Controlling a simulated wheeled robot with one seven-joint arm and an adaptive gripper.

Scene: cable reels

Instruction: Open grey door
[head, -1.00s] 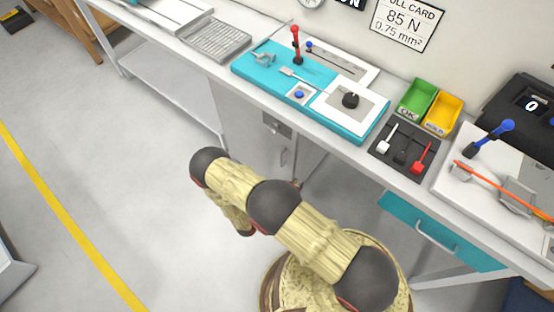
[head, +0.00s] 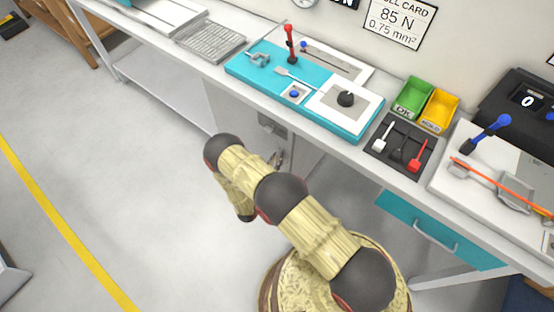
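The grey door (head: 240,116) is on the front of the grey cabinet under the workbench. It looks shut, though my arm hides its lower part. A small grey plate (head: 270,125) sits high on the front, with the door handle (head: 281,156) below it. My arm reaches across in front of the door. My gripper (head: 273,160) is mostly hidden behind my own arm; only a small part shows, close beside the handle. I cannot tell whether it touches the handle or whether its fingers are open.
A teal drawer (head: 430,232) with a bar handle is to the right under the bench. The bench top (head: 350,150) carries a teal fixture board (head: 262,75), bins and tools. The floor (head: 150,180) left of my arm is clear.

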